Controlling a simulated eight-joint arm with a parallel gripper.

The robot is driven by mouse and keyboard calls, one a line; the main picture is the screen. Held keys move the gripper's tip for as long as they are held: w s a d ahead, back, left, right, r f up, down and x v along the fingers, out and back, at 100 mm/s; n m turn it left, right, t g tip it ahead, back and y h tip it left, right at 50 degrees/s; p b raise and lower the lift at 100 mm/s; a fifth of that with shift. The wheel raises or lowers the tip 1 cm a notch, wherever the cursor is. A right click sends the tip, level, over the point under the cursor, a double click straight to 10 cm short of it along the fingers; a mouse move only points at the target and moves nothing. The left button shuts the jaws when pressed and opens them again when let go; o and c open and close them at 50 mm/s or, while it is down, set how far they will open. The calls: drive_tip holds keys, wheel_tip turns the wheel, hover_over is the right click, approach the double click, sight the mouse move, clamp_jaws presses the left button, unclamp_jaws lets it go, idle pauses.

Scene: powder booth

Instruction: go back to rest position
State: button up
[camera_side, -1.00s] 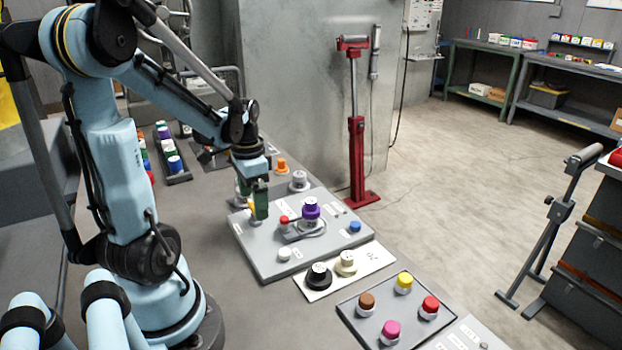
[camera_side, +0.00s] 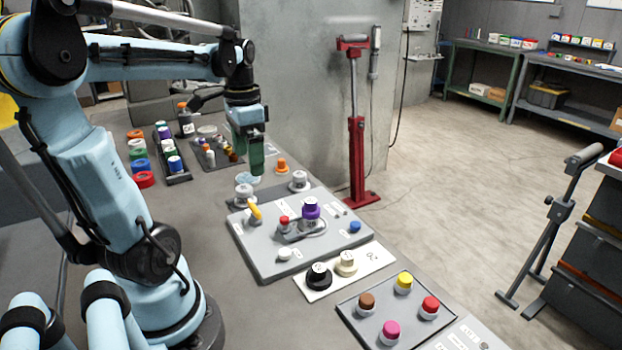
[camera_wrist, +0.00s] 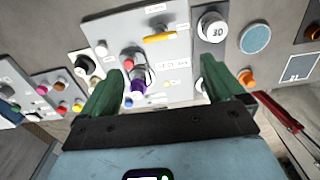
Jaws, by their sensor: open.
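My gripper (camera_side: 250,155) has two green fingers and hangs above the bench, behind the grey control panel (camera_side: 265,262). In the wrist view its fingers (camera_wrist: 172,95) are wide apart with nothing between their tips. The panel, seen beyond the fingers, carries a purple-capped knob (camera_side: 310,208), a red button (camera_side: 284,221), a blue button (camera_side: 355,227), a white button (camera_side: 284,254) and a yellow lever (camera_side: 255,211). The yellow lever also shows in the wrist view (camera_wrist: 160,38). The gripper is apart from all of these.
White-topped knobs (camera_side: 299,180) and an orange knob (camera_side: 281,166) stand close to my gripper. A plate with a black and a cream knob (camera_side: 346,262) and a plate of coloured buttons (camera_side: 362,335) lie nearer. A grey pillar (camera_side: 300,110) rises behind; a red stand (camera_side: 357,160) is on the floor.

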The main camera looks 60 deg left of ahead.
drive_tip(key=w+d+f+t, duration=0.1)
drive_tip(key=w+d+t, duration=0.2)
drive_tip(key=d, duration=0.7)
drive_tip(key=w+d+f+t, duration=0.2)
drive_tip(key=w+d+t, duration=0.1)
drive_tip(key=d, duration=0.7)
drive_tip(key=shift+w+d+f+t, duration=0.25)
drive_tip(key=shift+d+t, duration=0.05)
drive_tip(key=shift+t, duration=0.3)
drive_tip(key=shift+c, duration=0.4)
